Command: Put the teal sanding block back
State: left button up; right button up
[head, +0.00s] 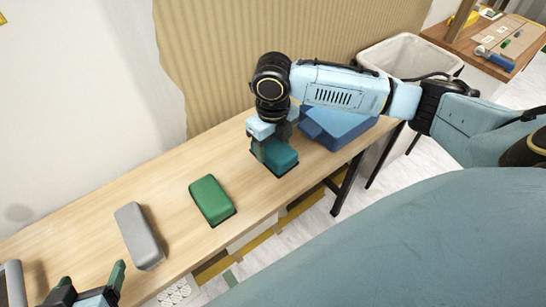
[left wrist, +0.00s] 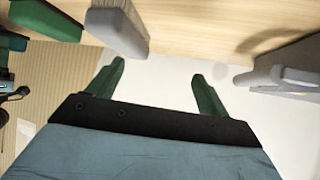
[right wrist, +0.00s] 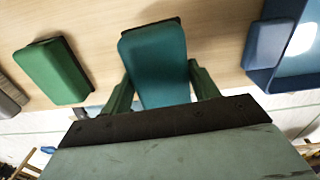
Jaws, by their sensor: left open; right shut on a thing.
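The teal sanding block (head: 281,160) is at the right part of the wooden table in the head view, between the green block and the blue tray. My right gripper (head: 270,145) is shut on it from above. In the right wrist view the teal block (right wrist: 155,62) sits between the two fingers of the right gripper (right wrist: 163,85). I cannot tell whether it touches the table. My left gripper (head: 92,285) is open and empty at the lower left, near the table's front edge. Its spread fingers show in the left wrist view (left wrist: 160,80).
A green block (head: 211,199) and a grey block (head: 138,234) lie in a row to the left. Another grey item (head: 12,283) is at the left edge. A blue tray (head: 340,128) stands close to the right of the teal block. A white bin (head: 412,55) is behind.

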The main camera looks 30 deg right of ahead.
aim_at(273, 155)
jog(key=shift+f, duration=0.5)
pick_arm(q)
jog(key=w+d+r+t+h+b, duration=0.25)
jog(key=w+r+t, duration=0.2)
jog(key=r, duration=0.25)
pick_arm(e)
notch_tip(273, 155, down, 3)
jog(key=shift+p, duration=0.95)
pick_arm(q)
jog(key=shift+s+a+f+g+y, duration=0.2)
jog(key=shift+s+f+g+y, duration=0.15)
jog(key=shift+f, duration=0.35)
jog(key=shift+s+a+f+g+y, duration=0.25)
jog(key=shift+s+f+g, duration=0.2)
jog(key=shift+f, duration=0.2)
jog(key=shift+s+a+f+g+y, duration=0.25)
jog(key=shift+s+f+g, duration=0.15)
jog(key=shift+f, duration=0.3)
pick_arm(e)
jog(key=shift+f, duration=0.2)
jog(key=o, duration=1)
pick_arm(q)
jog(key=shift+d, duration=0.1)
